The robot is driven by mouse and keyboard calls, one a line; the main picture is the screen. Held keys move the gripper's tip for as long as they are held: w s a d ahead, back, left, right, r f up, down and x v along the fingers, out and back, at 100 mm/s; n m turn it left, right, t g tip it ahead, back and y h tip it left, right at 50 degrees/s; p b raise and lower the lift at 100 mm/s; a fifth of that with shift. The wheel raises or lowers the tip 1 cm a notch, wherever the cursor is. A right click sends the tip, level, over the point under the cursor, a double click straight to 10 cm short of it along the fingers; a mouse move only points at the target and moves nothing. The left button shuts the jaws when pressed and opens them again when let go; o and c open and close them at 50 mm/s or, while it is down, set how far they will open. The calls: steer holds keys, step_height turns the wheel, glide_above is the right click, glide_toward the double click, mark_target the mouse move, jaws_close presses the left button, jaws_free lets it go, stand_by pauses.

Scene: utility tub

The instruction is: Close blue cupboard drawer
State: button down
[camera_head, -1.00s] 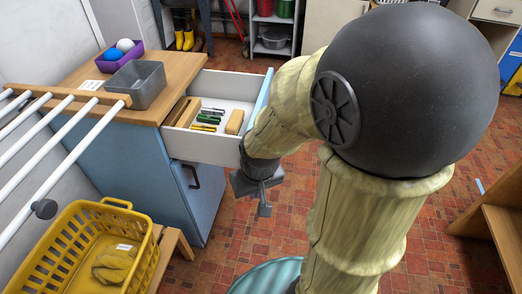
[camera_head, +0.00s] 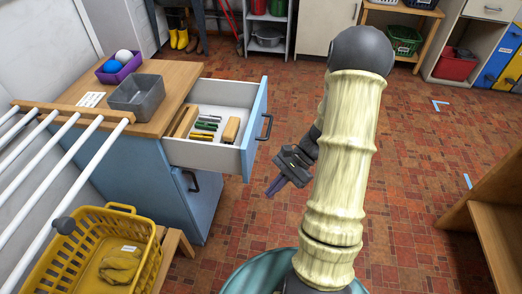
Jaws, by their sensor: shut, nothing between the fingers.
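The blue cupboard (camera_head: 140,170) stands at the left with a wooden top. Its upper drawer (camera_head: 247,148) is pulled out to the right, showing a white inside and a blue front with a dark handle (camera_head: 267,126). The drawer holds wooden blocks and several small green, yellow and dark items. My gripper (camera_head: 274,188) is to the right of and nearer than the drawer front, apart from it, pointing down and left. Its fingers are shut with nothing between them. My arm stands to the right of the drawer and hides some floor.
A grey bin (camera_head: 137,94) and a purple tray (camera_head: 119,67) with balls stand on the cupboard top. White rails (camera_head: 65,155) and a yellow basket (camera_head: 100,250) are at the near left. A wooden shelf (camera_head: 492,215) is at the right. The red tiled floor between is clear.

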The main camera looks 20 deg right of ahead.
mark_target(251, 156)
steer(key=w+d+m+t+y+p, duration=0.3)
steer(key=d+m+t+y, duration=0.2)
steer(key=d+m+t, duration=0.5)
steer(key=d+t, duration=0.1)
steer(key=d, duration=0.1)
steer(key=shift+w+d+r+m+p, duration=0.25)
steer(key=shift+d+r+m+p, duration=0.05)
steer(key=shift+d+p, duration=0.1)
steer(key=x, duration=1.4)
steer(key=shift+w+r, duration=0.1)
steer(key=shift+w, duration=0.05)
steer(key=shift+w+a, duration=0.1)
steer(key=shift+w, duration=0.05)
